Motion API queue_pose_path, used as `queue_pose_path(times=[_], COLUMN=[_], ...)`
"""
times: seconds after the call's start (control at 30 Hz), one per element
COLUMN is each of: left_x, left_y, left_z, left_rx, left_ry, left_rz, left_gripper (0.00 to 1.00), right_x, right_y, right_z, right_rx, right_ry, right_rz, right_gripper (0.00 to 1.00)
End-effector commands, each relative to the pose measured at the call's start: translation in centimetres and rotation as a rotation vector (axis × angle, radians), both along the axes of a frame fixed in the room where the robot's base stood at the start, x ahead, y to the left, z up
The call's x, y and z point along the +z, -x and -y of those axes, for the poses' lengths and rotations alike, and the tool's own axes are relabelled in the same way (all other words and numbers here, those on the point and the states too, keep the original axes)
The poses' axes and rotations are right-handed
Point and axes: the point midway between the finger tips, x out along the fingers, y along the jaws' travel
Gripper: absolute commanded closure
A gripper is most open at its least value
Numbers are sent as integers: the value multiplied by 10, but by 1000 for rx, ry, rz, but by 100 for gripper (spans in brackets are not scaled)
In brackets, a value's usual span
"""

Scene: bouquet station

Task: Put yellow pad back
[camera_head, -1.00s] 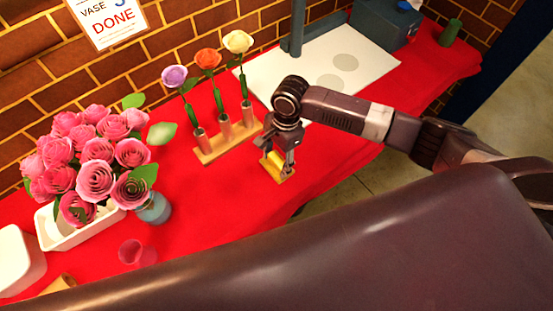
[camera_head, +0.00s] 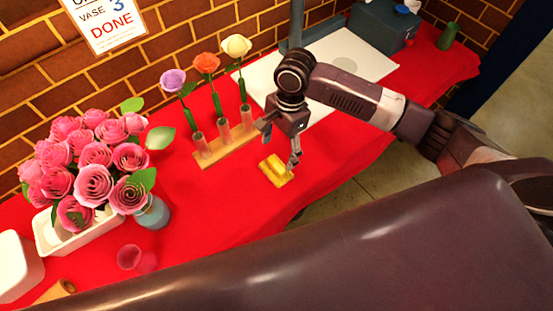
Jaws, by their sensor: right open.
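The yellow pad (camera_head: 275,170) lies on the red cloth near the table's front edge, on what looks like a small yellowish base. My right gripper (camera_head: 281,146) is open just above and behind the pad, with one finger to its right and the other up to its left. The gripper holds nothing. My left gripper is not in view.
A wooden rack (camera_head: 226,148) with three tubes holding a purple, an orange and a white rose stands left of the gripper. A white board (camera_head: 372,66) lies behind. Pink roses (camera_head: 95,165) in a white planter, a blue vase (camera_head: 153,213) and a pink cup (camera_head: 129,257) stand left.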

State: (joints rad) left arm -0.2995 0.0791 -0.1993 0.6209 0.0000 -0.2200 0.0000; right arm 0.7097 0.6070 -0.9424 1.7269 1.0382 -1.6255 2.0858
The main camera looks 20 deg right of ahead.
Motion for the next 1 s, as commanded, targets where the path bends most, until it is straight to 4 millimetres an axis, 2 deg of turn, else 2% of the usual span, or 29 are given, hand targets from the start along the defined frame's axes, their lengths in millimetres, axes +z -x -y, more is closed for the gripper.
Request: queue_pose_path(times=[0.1,0.3,0.9,1.0], left_x=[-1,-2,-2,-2], left_y=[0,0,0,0], left_z=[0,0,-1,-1], left_rx=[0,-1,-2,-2], left_ry=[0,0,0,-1], left_rz=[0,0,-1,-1], left_gripper=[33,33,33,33], right_x=[22,42,45,41], right_y=[-2,-2,-2,3], right_z=[3,6,6,1], right_rx=[2,0,1,37], right_ry=[0,0,0,-10], right_rz=[3,0,-1,5], right_gripper=[33,33,33,33])
